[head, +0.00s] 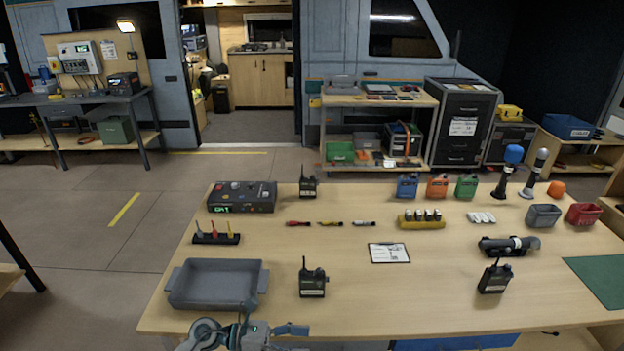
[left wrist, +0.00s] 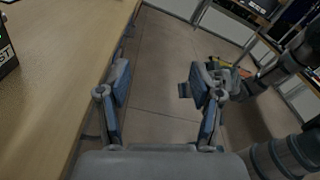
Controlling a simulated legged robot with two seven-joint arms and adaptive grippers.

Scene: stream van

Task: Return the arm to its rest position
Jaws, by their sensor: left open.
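My left gripper (head: 268,322) is at the front edge of the wooden table, near the bottom of the head view, in front of the grey tray and the nearest radio. In the left wrist view my left gripper (left wrist: 160,85) has its two fingers spread apart with nothing between them. Floor shows beyond the fingers, and the table edge (left wrist: 108,60) runs along their left.
The grey tray (head: 215,262) stands at the table's front left, with a radio (head: 312,280) to its right. The table's front middle is clear.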

